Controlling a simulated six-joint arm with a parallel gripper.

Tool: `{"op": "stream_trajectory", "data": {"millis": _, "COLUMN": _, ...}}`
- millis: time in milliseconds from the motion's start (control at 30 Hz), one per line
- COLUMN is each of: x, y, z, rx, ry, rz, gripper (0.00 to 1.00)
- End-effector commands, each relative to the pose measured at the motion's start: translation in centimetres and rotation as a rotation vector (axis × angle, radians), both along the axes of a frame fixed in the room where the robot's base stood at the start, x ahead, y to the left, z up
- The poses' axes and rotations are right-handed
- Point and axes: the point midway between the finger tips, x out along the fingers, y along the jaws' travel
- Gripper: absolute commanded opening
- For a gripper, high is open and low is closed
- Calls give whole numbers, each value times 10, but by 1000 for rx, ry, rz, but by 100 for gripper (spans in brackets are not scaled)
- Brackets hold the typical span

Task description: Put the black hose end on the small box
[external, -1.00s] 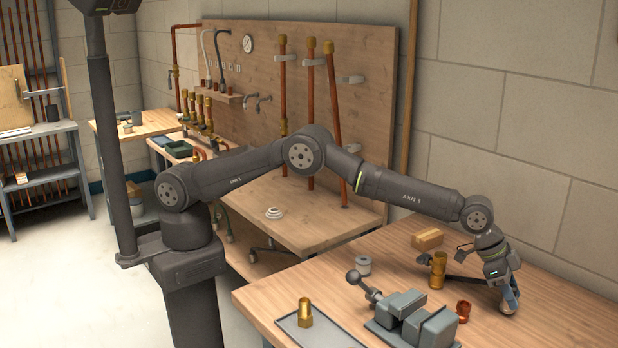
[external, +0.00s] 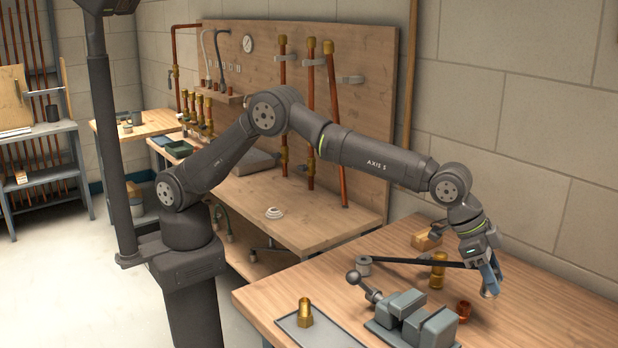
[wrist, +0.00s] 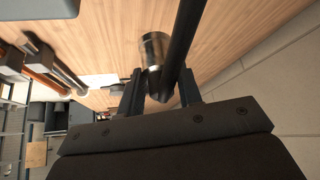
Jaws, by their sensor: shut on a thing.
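My gripper (external: 488,280) is above the right part of the wooden bench, pointing down, and shut on the black hose. The black hose (external: 415,264) runs left from the gripper across the bench, passing by the brass fitting. In the wrist view the black hose (wrist: 185,40) passes between my two fingers (wrist: 160,92), with a shiny metal cylinder (wrist: 154,52) beside it. I cannot tell for sure whether that cylinder is the hose's end. The small cardboard box (external: 426,240) sits on the bench behind and left of the gripper, apart from it.
A tall brass fitting (external: 438,272) and a copper fitting (external: 463,311) stand near the gripper. A tray (external: 290,331) holds a brass fitting (external: 305,312). The bench's right part is clear.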

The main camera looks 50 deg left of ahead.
Motion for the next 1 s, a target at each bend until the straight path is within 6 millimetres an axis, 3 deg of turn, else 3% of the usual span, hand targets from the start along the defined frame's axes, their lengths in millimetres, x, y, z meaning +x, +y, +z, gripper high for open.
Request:
{"op": "stream_trajectory", "data": {"millis": 167, "x": 21, "y": 28, "z": 10, "rx": 4, "ry": 2, "rz": 76, "gripper": 9}}
{"op": "stream_trajectory", "data": {"millis": 267, "x": 41, "y": 61, "z": 18, "rx": 7, "ry": 3, "rz": 161, "gripper": 9}}
{"op": "stream_trajectory", "data": {"millis": 500, "x": 84, "y": 161, "z": 34, "rx": 8, "ry": 6, "rz": 396, "gripper": 9}}
{"op": "stream_trajectory", "data": {"millis": 700, "x": 101, "y": 234, "z": 42, "rx": 0, "ry": 5, "rz": 549, "gripper": 9}}
{"op": "stream_trajectory", "data": {"millis": 833, "x": 104, "y": 263, "z": 42, "rx": -3, "ry": 6, "rz": 609, "gripper": 9}}
{"op": "stream_trajectory", "data": {"millis": 1000, "x": 111, "y": 280, "z": 39, "rx": -6, "ry": 6, "rz": 642, "gripper": 9}}
